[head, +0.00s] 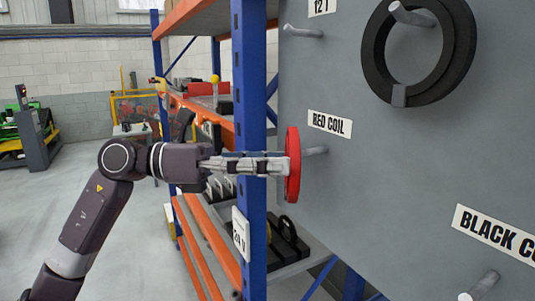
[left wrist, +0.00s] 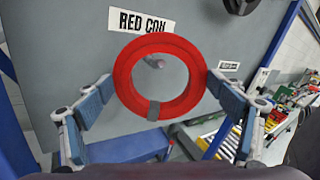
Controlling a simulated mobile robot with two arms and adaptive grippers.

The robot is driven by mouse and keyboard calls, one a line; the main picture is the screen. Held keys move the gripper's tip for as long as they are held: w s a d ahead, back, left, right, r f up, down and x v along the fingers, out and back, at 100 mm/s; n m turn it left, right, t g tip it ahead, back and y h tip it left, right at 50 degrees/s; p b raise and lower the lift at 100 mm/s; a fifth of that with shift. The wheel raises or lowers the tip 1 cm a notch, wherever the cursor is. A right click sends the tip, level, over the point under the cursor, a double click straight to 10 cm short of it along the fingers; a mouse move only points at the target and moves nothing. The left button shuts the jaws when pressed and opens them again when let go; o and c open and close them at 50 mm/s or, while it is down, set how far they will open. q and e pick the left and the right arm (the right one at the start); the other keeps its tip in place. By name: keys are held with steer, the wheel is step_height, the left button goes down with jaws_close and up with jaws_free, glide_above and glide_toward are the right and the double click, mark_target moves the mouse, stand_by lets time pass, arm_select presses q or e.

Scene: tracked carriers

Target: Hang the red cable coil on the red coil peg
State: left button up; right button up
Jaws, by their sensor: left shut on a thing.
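The red cable coil (head: 292,165) is a thick ring, seen nearly edge-on in the head view, held upright and facing the grey board. In the left wrist view the red coil (left wrist: 123,82) shows face-on with a grey band at its bottom. My left gripper (head: 276,166) is shut on it, a finger on each side. The red coil peg (head: 316,151) sticks out of the board below the RED COIL label (head: 330,124). Its end (left wrist: 156,62) shows inside the ring's hole, high up. I cannot tell whether it reaches through. My right gripper is not in view.
A black coil (head: 375,50) hangs on a peg at the upper right of the grey board (head: 390,200). A bare peg (head: 304,31) is at upper left, another (head: 480,287) at lower right. A blue rack post (head: 250,100) stands close behind my left gripper.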

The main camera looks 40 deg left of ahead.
arm_select(q)
steer(key=shift+w+d+r+p, duration=0.1)
steer(key=shift+w+d+p, duration=0.15)
steer(key=shift+w+p, duration=0.35)
steer(key=shift+w+d+p, duration=0.2)
steer(key=shift+w+p, duration=0.35)
steer(key=shift+w+d+f+b, duration=0.15)
steer(key=shift+w+f+b, duration=0.2)
steer(key=shift+f+b, duration=0.1)
steer(key=shift+f, duration=0.15)
steer(key=shift+b, duration=0.3)
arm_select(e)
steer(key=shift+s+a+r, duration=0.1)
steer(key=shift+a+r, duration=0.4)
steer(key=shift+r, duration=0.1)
arm_select(q)
steer(key=shift+f, duration=0.15)
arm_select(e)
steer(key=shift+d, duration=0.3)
